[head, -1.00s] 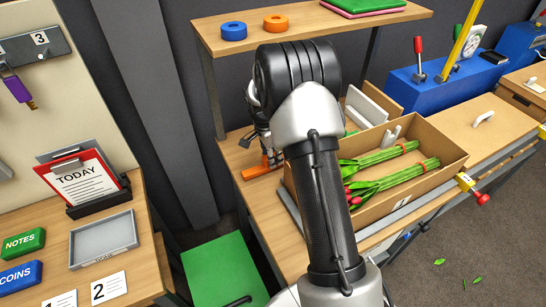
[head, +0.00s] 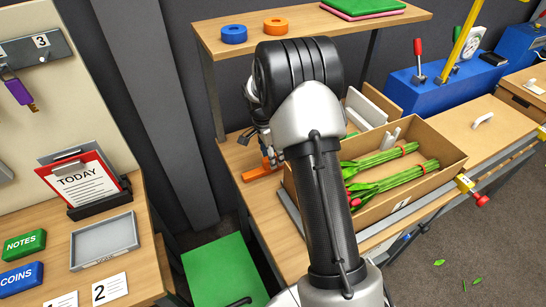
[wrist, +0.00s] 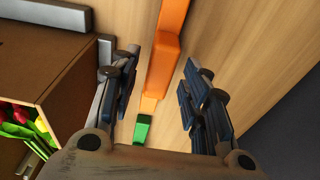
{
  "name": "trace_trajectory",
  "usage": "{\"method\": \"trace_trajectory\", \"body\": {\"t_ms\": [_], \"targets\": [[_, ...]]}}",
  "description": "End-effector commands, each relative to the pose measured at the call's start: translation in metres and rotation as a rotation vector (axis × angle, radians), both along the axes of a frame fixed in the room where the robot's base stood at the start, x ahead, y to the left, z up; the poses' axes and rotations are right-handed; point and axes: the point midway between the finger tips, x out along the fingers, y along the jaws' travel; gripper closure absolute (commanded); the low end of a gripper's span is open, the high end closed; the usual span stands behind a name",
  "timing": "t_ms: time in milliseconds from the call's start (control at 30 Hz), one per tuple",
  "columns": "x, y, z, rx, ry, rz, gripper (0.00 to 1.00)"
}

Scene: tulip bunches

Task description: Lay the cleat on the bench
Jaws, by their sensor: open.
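The orange cleat (head: 258,173) lies on the wooden bench (head: 236,152), near its back left end. In the wrist view the cleat (wrist: 168,48) is a long orange bar with a raised block, lying flat on the wood. My gripper (head: 265,148) is low over it, partly hidden behind my arm in the head view. In the wrist view my gripper (wrist: 160,68) is open, with one finger on each side of the cleat and gaps of bare wood beside it. A small green piece (wrist: 142,129) shows near the cleat's lower end.
A cardboard box (head: 430,193) of tulip bunches (head: 385,178) stands close beside the gripper. A shelf (head: 300,25) with tape rolls is above the bench's back. A blue machine (head: 440,85) stands farther right. Bare wood lies around the cleat.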

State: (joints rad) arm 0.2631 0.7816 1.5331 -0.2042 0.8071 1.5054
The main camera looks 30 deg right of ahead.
Motion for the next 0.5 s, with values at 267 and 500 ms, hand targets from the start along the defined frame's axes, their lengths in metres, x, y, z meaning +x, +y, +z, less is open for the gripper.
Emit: {"method": "trace_trajectory", "body": {"t_ms": [267,500], "targets": [[0.001,0.007,0.047,-0.001,-0.002,0.001,0.58],[0.001,0.009,0.056,0.0,0.0,0.001,0.58]]}}
